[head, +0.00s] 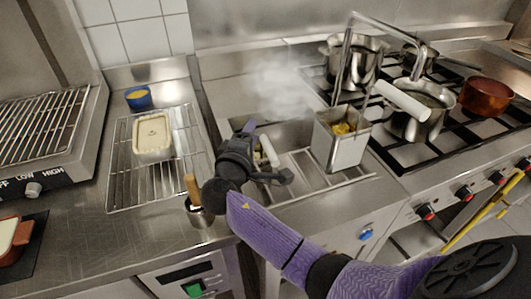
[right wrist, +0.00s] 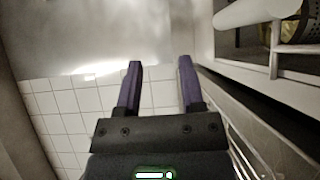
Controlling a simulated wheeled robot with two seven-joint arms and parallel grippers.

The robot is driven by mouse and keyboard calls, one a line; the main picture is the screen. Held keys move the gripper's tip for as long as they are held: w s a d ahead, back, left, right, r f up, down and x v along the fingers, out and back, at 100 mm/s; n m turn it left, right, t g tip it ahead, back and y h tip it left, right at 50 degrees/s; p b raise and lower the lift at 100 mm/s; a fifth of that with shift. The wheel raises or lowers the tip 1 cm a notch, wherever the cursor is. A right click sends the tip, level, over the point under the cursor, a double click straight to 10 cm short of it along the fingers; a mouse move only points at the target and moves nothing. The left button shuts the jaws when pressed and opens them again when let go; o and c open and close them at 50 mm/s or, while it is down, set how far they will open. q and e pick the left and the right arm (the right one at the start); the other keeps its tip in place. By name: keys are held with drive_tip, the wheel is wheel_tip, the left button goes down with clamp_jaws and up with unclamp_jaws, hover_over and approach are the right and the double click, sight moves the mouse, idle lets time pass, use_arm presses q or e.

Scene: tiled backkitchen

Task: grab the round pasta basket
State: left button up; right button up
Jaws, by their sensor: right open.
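A white handle (head: 268,150) shows just right of my right gripper in the head view, over the pasta cooker well. The basket it belongs to is mostly hidden behind my gripper there. In the right wrist view a white handle (right wrist: 255,12) and a perforated, rounded metal part (right wrist: 302,27) show at the top right, outside the jaws; this looks like the round basket. My right gripper (head: 248,132) is beside the handle, not around it. Its two purple fingers (right wrist: 160,80) stand apart with nothing between them. My left gripper is not in view.
A square basket (head: 339,150) with yellow food stands right of the gripper, its white handle (head: 402,100) reaching toward the stove pots. A wire rack (head: 125,180) holds a pale tray (head: 152,135). A wooden-handled tool in a metal pot (head: 199,212) stands near my forearm. Steam rises behind.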

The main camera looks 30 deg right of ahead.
drive_tip(key=b, duration=0.4)
approach(261, 140)
drive_tip(key=x, duration=0.5)
drive_tip(key=b+x, duration=0.1)
drive_tip(key=x, duration=0.4)
drive_tip(key=shift+w+f+b, duration=0.1)
drive_tip(key=shift+f+b, duration=0.15)
drive_tip(key=shift+b, duration=0.05)
drive_tip(key=c, duration=0.6)
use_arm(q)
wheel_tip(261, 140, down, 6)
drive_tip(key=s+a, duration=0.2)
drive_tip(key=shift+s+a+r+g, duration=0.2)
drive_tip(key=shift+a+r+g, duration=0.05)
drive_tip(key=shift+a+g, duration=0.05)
use_arm(e)
clamp_jaws()
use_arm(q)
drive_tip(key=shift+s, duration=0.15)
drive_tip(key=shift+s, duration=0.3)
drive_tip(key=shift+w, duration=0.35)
